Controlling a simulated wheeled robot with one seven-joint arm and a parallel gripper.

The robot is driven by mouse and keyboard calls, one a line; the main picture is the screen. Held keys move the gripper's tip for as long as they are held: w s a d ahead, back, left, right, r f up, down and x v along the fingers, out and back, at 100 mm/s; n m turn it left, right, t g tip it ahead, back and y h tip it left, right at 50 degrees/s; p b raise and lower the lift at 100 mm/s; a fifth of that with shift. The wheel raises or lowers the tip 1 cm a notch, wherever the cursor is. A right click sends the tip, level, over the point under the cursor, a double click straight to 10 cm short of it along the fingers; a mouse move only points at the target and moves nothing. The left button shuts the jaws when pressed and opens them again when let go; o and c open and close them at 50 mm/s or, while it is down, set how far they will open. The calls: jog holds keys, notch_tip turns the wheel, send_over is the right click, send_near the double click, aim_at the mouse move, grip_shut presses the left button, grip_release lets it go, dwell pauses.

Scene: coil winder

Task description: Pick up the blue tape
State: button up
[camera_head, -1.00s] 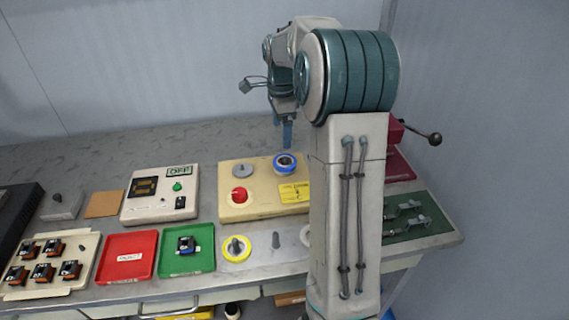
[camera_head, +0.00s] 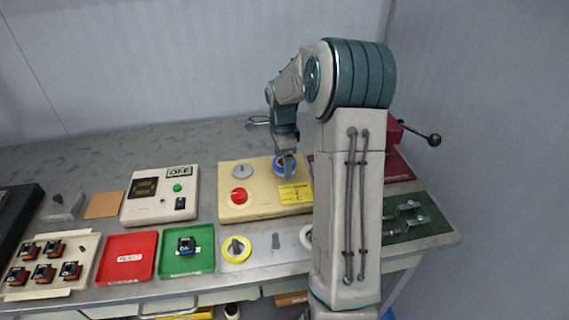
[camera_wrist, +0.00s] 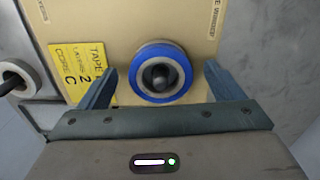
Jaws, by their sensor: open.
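The blue tape (camera_wrist: 161,54) is a ring with a blue outer band and a pale core, sitting around a dark post on the beige panel (camera_wrist: 90,20). It also shows in the head view (camera_head: 279,168), partly hidden by my gripper. My gripper (camera_wrist: 160,86) is open in the wrist view, with one finger to the left and one to the right of the tape. The fingers look apart from the tape. In the head view my gripper (camera_head: 289,165) is low over the tape at the panel's back right.
The panel carries a red button (camera_head: 239,197), a grey knob (camera_head: 242,171) and a yellow label (camera_head: 295,194). In front are a yellow tape roll (camera_head: 236,257), a green tray (camera_head: 203,262) and a red tray (camera_head: 113,272). A crank handle (camera_head: 433,138) stands at right.

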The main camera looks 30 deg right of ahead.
jog(key=c, duration=1.1)
jog(key=shift+r, duration=0.15)
